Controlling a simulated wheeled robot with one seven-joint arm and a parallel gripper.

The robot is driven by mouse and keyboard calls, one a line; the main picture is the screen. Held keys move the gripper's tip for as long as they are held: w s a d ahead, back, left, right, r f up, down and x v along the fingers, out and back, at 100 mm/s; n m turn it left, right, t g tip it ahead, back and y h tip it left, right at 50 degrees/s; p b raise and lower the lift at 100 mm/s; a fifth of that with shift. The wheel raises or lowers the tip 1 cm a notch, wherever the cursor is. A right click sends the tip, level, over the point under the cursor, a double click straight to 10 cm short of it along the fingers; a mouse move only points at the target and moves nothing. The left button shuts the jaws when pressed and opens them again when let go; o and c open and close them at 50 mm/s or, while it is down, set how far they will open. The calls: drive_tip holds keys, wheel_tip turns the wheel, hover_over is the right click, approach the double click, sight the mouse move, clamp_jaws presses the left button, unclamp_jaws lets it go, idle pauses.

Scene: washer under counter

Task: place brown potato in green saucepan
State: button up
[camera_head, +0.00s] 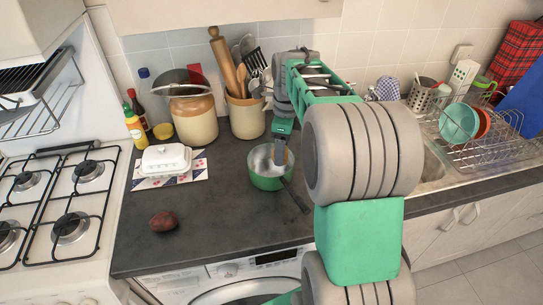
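The brown potato (164,221) lies on the dark counter, near its front left part by the stove. The green saucepan (266,182) stands on the counter to the right of the potato, with a light inside and a dark handle pointing to the front right. My gripper (281,155) points down at the saucepan, its tips appearing over or inside the pan's opening, well away from the potato. The fingers are small and partly hidden, so I cannot tell whether they are open or shut.
A white butter dish (166,159) stands on a patterned mat behind the potato. Crocks (194,122) and bottles (136,129) line the wall. A gas stove (62,210) is at left, a dish rack (480,142) at right. The counter between potato and saucepan is clear.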

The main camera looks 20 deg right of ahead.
drive_tip(key=w+f, duration=0.1)
drive_tip(key=w+a+f, duration=0.1)
drive_tip(key=f, duration=0.1)
drive_tip(key=w+f+p, duration=0.1)
drive_tip(key=shift+w+a+f, duration=0.15)
drive_tip(key=shift+a+f, duration=0.2)
drive_tip(key=shift+f, duration=1.5)
drive_tip(key=shift+f, duration=0.2)
drive_tip(key=o, duration=1.4)
drive_tip(key=shift+r, duration=0.1)
